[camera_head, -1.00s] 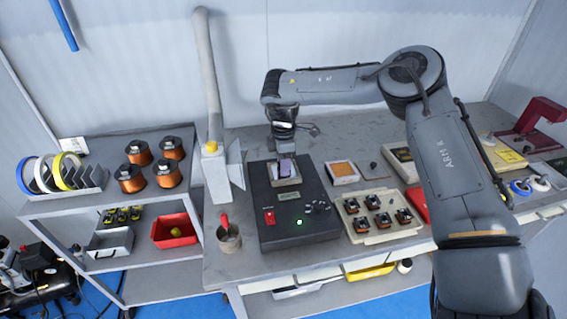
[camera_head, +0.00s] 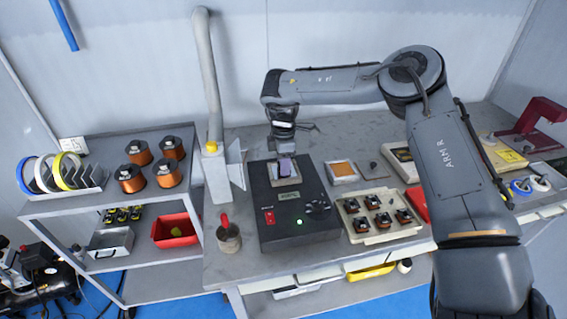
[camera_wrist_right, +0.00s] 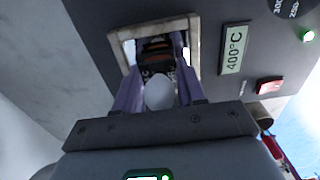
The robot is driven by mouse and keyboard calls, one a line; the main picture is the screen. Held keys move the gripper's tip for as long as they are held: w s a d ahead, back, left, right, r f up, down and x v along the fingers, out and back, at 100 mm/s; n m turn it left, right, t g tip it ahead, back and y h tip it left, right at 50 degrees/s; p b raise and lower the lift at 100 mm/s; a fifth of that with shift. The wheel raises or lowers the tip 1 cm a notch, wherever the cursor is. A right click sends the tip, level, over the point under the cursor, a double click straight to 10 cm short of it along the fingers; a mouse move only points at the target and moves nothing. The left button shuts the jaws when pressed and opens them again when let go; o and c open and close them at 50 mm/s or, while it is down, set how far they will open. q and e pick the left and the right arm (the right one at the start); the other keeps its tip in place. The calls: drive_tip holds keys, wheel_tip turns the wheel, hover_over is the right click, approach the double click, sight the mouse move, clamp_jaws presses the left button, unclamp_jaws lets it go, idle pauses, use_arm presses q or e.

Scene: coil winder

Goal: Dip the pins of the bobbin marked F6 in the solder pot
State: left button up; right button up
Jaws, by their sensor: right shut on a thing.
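The solder pot is a black box (camera_head: 295,222) on the bench with a pale-rimmed square opening (camera_head: 274,182). In the right wrist view its display (camera_wrist_right: 235,50) reads 400°C. My right gripper (camera_head: 286,170) points down at the opening. Its purple fingers are shut on a dark bobbin with an orange winding (camera_wrist_right: 157,48), which is in or just above the opening; I cannot tell how deep. A white rounded patch covers part of the view between the fingers. The bobbin's pins and marking cannot be seen. My left gripper is not in view.
A tray (camera_head: 350,237) with several bobbins stands right of the pot. A square dish with orange-brown contents (camera_head: 343,169) lies behind it. A cup with a red-handled tool (camera_head: 229,241) and a fume pipe (camera_head: 208,80) stand left. Shelves with copper spools (camera_head: 131,179) are farther left.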

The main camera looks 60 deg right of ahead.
drive_tip(key=shift+r, duration=0.1)
idle(0.5)
drive_tip(key=shift+r, duration=0.1)
drive_tip(key=shift+r+p, duration=1.9)
drive_tip(key=shift+r, duration=0.7)
